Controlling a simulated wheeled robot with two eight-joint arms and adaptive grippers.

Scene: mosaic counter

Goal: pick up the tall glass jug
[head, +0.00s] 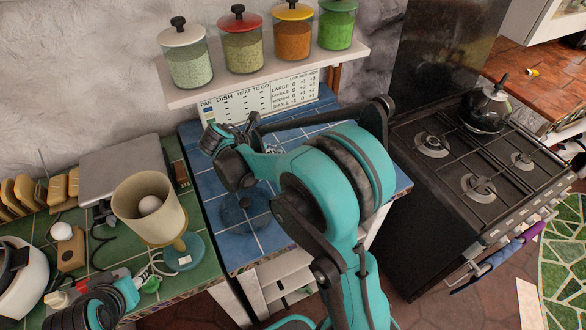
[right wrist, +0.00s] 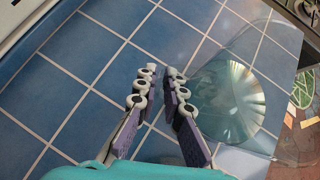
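The tall glass jug (right wrist: 235,95) is clear, faintly teal glass. In the right wrist view it stands on the blue tiles to the right of my right gripper (right wrist: 161,72). The right gripper's two fingers are apart, with only tiles visible between them, and the right finger overlaps the jug's near edge. In the head view the jug (head: 243,212) is a faint see-through shape on the blue counter, partly hidden by my right arm. The right gripper (head: 238,132) is behind it, near the wall. My left gripper (head: 88,308) is low at the left, its fingers unclear.
A shelf (head: 270,75) with several lidded jars hangs above the blue counter (head: 215,195). A beige container (head: 150,215) and clutter fill the green counter at left. A stove (head: 480,165) with a kettle (head: 487,108) stands at right. Tiles left of the right gripper are clear.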

